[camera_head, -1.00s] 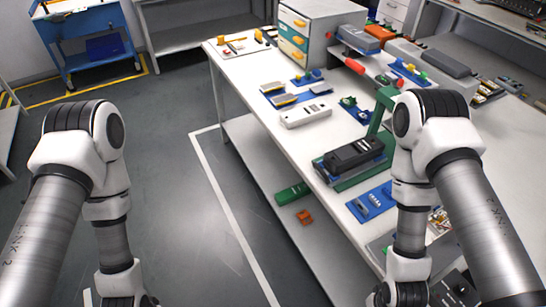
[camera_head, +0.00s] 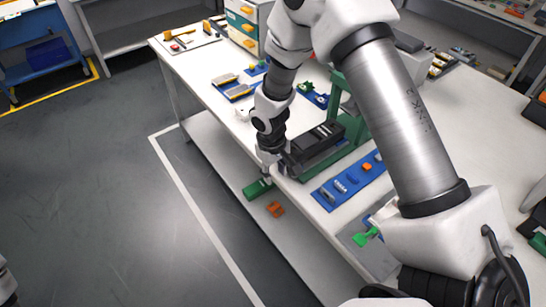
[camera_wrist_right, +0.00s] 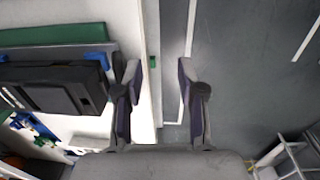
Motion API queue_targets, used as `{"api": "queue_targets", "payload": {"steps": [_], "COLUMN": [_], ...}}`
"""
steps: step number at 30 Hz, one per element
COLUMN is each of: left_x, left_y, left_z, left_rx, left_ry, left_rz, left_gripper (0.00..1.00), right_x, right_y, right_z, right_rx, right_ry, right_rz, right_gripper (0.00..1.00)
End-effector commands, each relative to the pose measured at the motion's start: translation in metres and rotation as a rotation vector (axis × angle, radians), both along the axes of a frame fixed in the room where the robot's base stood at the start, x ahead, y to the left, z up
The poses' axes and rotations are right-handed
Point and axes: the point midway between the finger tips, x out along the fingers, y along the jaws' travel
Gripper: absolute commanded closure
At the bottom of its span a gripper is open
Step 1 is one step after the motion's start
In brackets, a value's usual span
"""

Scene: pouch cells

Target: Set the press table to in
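The press table is a black block (camera_head: 318,142) on a green base (camera_head: 338,160) at the near edge of the white worktable, beneath a green press frame (camera_head: 337,95). It also shows at the left of the right wrist view as a dark slab (camera_wrist_right: 50,88) with a blue and a green strip beside it. My right gripper (camera_head: 278,170) is at the slab's front end, over the worktable edge. In the right wrist view its fingers (camera_wrist_right: 160,75) are apart with nothing between them. One finger is close beside the slab's end; whether they touch I cannot tell.
A blue tray (camera_head: 326,196) with small parts lies right of the press. More blue trays and a drawer cabinet (camera_head: 234,20) stand farther back. A green piece (camera_head: 257,189) and an orange piece (camera_head: 275,209) are on the lower shelf. Floor to the left is clear.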

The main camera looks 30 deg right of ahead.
Motion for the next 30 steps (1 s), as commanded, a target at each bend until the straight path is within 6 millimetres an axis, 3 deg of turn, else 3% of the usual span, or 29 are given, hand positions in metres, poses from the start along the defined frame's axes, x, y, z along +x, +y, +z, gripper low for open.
{"api": "queue_targets", "payload": {"steps": [3,7,21,29,30], "left_x": [0.000,0.000,0.000,0.000,0.000], "left_y": [0.000,0.000,0.000,0.000,0.000], "left_z": [-0.004,-0.005,0.006,0.006,0.006], "left_rx": [0.000,0.000,0.000,0.000,0.000], "left_ry": [0.000,0.000,0.000,0.000,0.000], "left_rz": [0.000,0.000,0.000,0.000,0.000], "left_gripper": [0.60,0.60,0.60,0.60,0.60], "right_x": [0.028,0.040,0.041,0.041,0.041], "right_y": [-0.019,-0.032,-0.045,-0.046,-0.046], "right_z": [0.038,0.060,-0.010,-0.015,-0.015], "right_rx": [-0.069,-0.117,-0.117,-0.117,-0.117], "right_ry": [-0.019,-0.020,-0.017,-0.018,-0.018], "right_rz": [-0.003,-0.009,-0.010,-0.011,-0.011], "right_gripper": [0.61,0.61,0.61,0.61,0.72]}}
